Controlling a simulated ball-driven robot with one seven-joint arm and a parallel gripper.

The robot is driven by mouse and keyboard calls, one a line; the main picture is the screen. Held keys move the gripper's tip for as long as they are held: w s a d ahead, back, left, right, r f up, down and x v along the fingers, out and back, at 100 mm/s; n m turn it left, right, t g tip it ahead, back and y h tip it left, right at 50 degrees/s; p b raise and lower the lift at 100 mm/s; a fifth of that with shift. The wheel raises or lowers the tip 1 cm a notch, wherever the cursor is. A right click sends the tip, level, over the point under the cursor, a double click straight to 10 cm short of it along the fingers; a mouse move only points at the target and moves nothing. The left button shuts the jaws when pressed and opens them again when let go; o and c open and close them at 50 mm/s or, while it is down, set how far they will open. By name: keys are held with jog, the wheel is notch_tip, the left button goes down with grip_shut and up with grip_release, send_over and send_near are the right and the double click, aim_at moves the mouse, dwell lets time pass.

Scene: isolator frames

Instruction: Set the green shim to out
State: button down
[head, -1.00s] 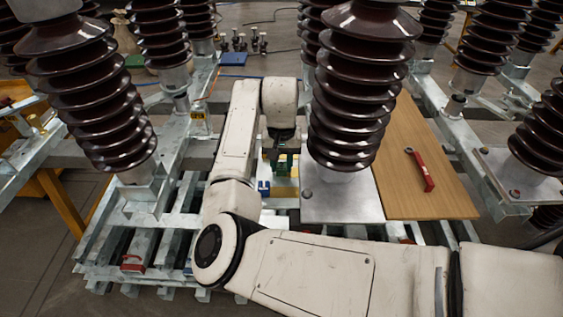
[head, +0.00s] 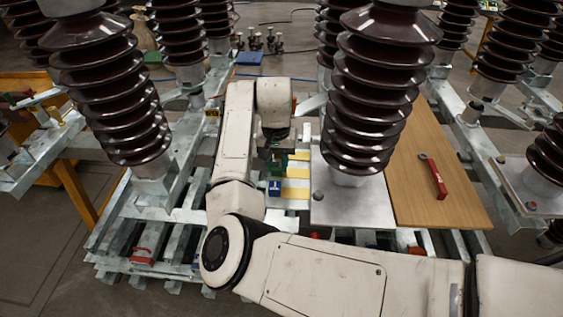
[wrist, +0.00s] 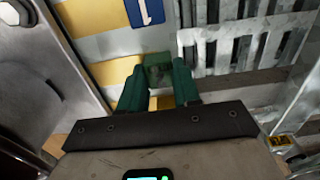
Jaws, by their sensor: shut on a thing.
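The green shim (wrist: 157,68) is a small green block between my fingertips in the wrist view. It shows less clearly below my gripper in the head view (head: 279,163). My gripper (wrist: 158,86) has dark green fingers and is shut on the shim. It is over the left edge of a plate with yellow and white stripes (head: 297,173). The blue shim (head: 274,187) lies on the near left of that plate and shows at the top of the wrist view (wrist: 145,10). I cannot tell whether the green shim touches the plate.
A tall brown insulator (head: 365,90) on a metal base plate (head: 350,205) stands close right of my gripper. A wooden board (head: 425,150) holds a red-handled tool (head: 437,180). A slotted galvanised frame (wrist: 243,40) lies beside the striped plate. More insulators stand left and behind.

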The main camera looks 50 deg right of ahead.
jog(key=c, duration=0.8)
grip_release()
jog(key=shift+w+a, duration=0.2)
jog(key=shift+r, duration=0.1)
notch_tip(320, 180, up, 11)
jog(key=shift+f, duration=0.2)
